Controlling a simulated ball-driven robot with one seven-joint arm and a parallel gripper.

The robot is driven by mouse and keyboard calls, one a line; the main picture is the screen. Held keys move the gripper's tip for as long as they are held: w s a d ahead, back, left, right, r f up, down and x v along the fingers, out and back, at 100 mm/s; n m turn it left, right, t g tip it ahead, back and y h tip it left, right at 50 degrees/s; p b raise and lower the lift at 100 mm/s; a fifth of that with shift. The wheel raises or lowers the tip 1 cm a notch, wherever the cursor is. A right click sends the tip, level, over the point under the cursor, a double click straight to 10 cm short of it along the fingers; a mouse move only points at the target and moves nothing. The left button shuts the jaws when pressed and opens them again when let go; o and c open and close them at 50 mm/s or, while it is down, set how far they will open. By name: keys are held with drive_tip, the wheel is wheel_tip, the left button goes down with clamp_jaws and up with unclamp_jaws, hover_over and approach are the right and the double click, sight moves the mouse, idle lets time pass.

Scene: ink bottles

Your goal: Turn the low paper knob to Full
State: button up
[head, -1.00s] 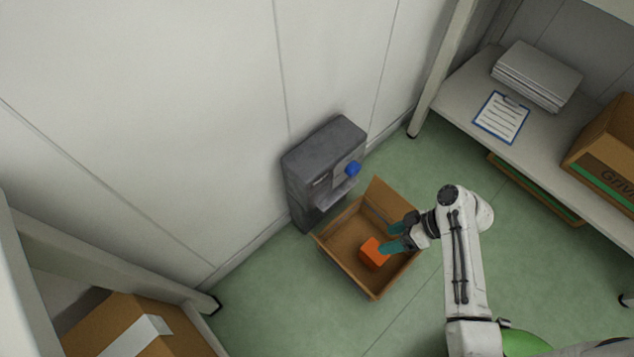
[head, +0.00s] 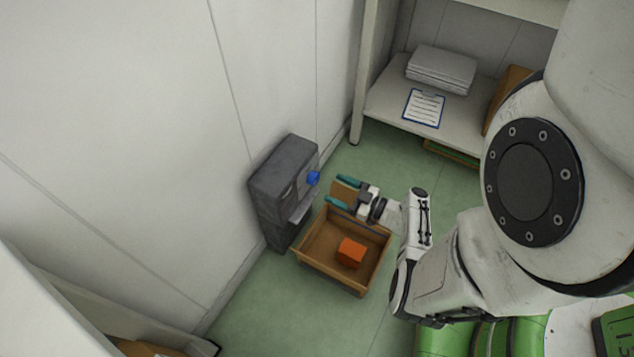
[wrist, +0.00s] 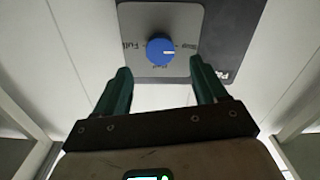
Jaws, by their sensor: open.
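The blue paper knob (head: 314,178) sits on the front of a dark grey dispenser (head: 278,192) low against the wall. In the wrist view the knob (wrist: 160,51) is on a light grey plate (wrist: 187,18) with "Full" printed at its left, "Stop" at its right and a partly hidden word below. The white mark on the knob points right, towards "Stop". My gripper (head: 340,190) is open, its teal fingers aimed at the knob. In the wrist view the fingers (wrist: 160,85) are below the knob, one to each side, with nothing between them.
A shelf (head: 385,100) with a clipboard (head: 424,108) and a paper stack (head: 441,69) is behind. A tray (head: 301,207) juts out below the knob.

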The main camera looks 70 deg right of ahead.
sight(317, 180)
drive_tip(key=x, duration=0.6)
drive_tip(key=shift+w, duration=0.3)
drive_tip(key=shift+c, duration=0.3)
drive_tip(key=c, duration=1)
